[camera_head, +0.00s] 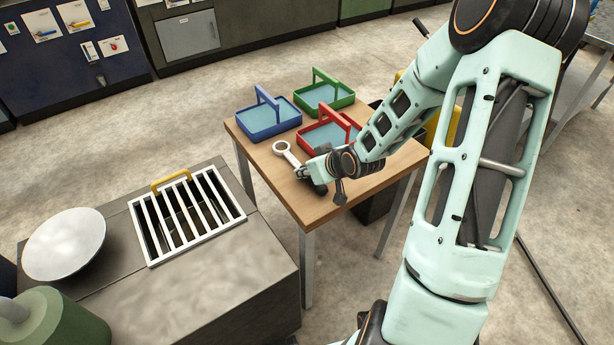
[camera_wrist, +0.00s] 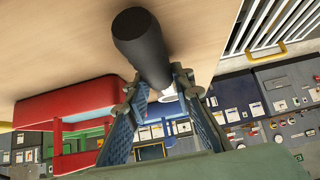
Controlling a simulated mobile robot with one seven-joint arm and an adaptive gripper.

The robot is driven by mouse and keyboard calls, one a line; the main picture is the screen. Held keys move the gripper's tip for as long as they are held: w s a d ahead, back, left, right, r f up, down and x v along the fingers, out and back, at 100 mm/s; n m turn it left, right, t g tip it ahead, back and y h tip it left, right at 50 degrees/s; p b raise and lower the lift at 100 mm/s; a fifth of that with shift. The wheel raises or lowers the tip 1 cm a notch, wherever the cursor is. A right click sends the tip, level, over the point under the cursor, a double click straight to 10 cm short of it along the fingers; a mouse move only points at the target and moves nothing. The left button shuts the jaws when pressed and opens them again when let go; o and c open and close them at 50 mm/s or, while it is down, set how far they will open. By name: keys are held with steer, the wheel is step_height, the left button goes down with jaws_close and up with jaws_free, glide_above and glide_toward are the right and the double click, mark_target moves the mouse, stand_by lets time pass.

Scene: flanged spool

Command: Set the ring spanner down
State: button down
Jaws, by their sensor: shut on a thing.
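The ring spanner (camera_head: 283,148) has a pale ring end and shank in the head view. Its thick dark handle (camera_wrist: 145,45) shows large in the wrist view. My gripper (camera_head: 303,172) is shut on the spanner, and its two blue-padded fingers (camera_wrist: 157,88) lie on either side of it in the wrist view. The spanner is over the front left part of the wooden table (camera_head: 280,180), low and close to the top. I cannot tell whether it touches the wood. My gripper and wrist hide part of the spanner in the head view.
A red tray (camera_head: 312,138) with a handle stands just behind the spanner. A blue tray (camera_head: 262,122) and a green tray (camera_head: 340,98) stand farther back. A grey bench with a white grate (camera_head: 165,245) and a pale dish (camera_head: 64,244) is at the left.

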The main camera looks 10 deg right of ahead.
steer(key=shift+f, duration=0.15)
steer(key=shift+f, duration=0.15)
steer(key=c, duration=1.7)
jaws_free()
steer(key=shift+o, duration=0.2)
